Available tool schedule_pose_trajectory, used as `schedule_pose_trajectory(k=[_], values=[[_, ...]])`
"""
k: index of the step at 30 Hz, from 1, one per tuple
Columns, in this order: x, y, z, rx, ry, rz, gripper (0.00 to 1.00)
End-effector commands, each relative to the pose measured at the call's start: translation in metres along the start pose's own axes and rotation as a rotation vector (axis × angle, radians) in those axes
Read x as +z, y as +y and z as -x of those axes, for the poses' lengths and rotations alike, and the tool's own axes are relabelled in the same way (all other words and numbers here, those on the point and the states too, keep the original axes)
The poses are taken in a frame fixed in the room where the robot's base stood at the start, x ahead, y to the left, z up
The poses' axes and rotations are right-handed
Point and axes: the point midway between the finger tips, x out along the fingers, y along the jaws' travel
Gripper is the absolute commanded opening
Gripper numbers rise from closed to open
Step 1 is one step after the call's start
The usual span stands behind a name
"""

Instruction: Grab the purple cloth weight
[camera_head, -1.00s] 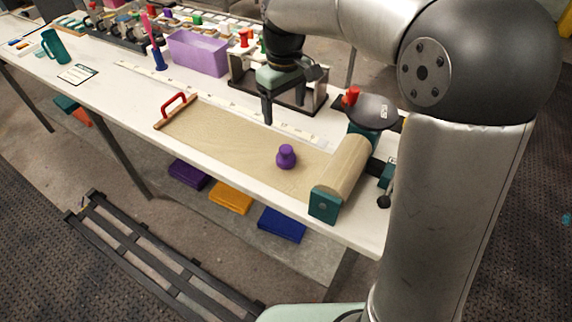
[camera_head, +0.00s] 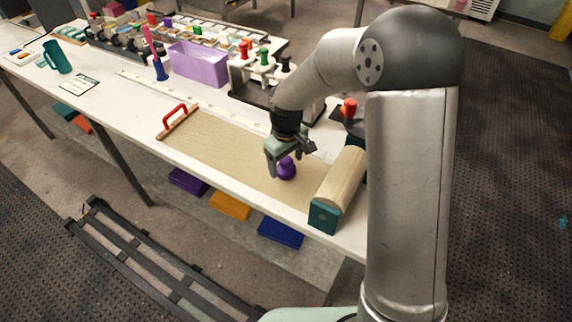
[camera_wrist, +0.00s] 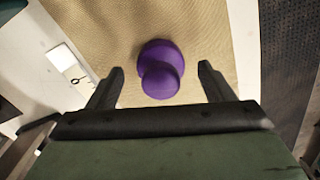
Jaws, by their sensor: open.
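The purple cloth weight (camera_head: 287,171) stands on the beige cloth (camera_head: 232,148) that lies along the bench, near the wooden roller. It has a round base and a rounded knob on top. My gripper (camera_head: 280,166) is above and right beside it in the head view and partly covers it. In the wrist view the weight (camera_wrist: 160,69) sits just ahead of my open gripper (camera_wrist: 160,78), centred between the two fingers. There is a gap on each side, and nothing is held. I cannot tell how high the fingertips are above the cloth.
The wooden roller (camera_head: 341,182) with teal ends stands to the right of the weight. A bar with a red handle (camera_head: 175,119) lies at the cloth's left end. A rack with red, green and black knobs (camera_head: 252,80) stands behind my gripper. The cloth's middle is clear.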

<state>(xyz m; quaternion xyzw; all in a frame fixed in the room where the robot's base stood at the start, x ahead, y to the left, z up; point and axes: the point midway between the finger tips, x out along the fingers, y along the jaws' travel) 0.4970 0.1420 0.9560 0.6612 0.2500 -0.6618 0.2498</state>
Motion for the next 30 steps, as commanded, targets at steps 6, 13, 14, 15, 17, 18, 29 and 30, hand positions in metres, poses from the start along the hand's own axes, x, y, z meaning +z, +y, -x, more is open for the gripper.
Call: schedule_pose_trajectory(k=[6, 13, 14, 15, 17, 18, 29, 30], values=[[0.0, -0.001, -0.018, -0.001, 0.0, 0.001, 0.75], [-0.001, -0.001, -0.018, 0.0, 0.001, 0.001, 0.66], [-0.001, -0.001, -0.018, 0.0, 0.001, 0.001, 0.58], [-0.001, -0.001, -0.018, 0.0, 0.001, 0.001, 0.47], [-0.001, -0.001, -0.018, 0.0, 0.001, 0.001, 0.3], [-0.001, -0.001, -0.018, 0.0, 0.001, 0.001, 0.19], [-0.001, 0.0, -0.014, 0.001, 0.003, 0.001, 0.12], [-0.001, 0.0, -0.012, 0.002, 0.004, 0.001, 0.12]])
